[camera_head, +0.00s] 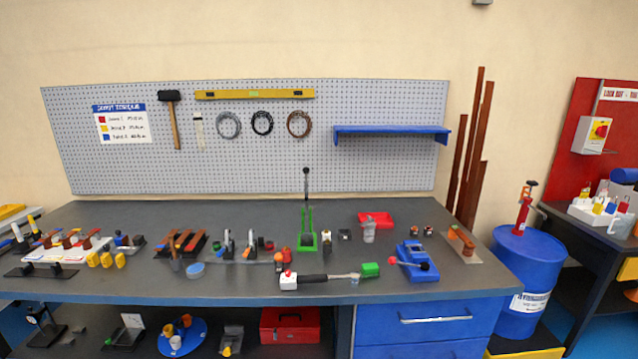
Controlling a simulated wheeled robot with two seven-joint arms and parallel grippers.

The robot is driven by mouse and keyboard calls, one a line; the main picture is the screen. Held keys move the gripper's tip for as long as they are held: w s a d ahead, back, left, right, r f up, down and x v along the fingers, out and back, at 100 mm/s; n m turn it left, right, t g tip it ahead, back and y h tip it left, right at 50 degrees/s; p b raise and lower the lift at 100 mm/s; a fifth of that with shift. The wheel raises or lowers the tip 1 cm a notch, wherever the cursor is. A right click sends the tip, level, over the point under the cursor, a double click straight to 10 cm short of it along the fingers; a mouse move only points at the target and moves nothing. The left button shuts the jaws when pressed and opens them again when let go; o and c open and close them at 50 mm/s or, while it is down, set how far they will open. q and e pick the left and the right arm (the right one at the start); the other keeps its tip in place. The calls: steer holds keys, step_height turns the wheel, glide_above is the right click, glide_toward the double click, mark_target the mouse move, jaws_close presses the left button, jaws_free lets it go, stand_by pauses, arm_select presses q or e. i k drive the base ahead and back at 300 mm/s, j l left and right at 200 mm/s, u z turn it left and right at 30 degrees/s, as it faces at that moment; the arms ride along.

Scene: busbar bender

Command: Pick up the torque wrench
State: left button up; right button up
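What looks like the torque wrench (314,278) lies near the front edge of the dark workbench (230,286), right of its middle. It has a black handle at the left and a thin silver shaft running right. A white block with a red top (288,281) sits at its handle end. Neither of my grippers is in view.
A green upright lever tool (307,241) stands behind the wrench. A blue device with a red knob (412,261) is to its right. Several small tools and parts crowd the bench's left side. A blue drum (526,265) stands right of the bench.

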mark_target(286, 283)
steer(key=u, duration=1.55)
steer(key=i, duration=1.4)
steer(key=z, duration=2.5)
steer(key=k+l, duration=0.1)
steer(key=l, duration=0.35)
steer(key=z, duration=0.05)
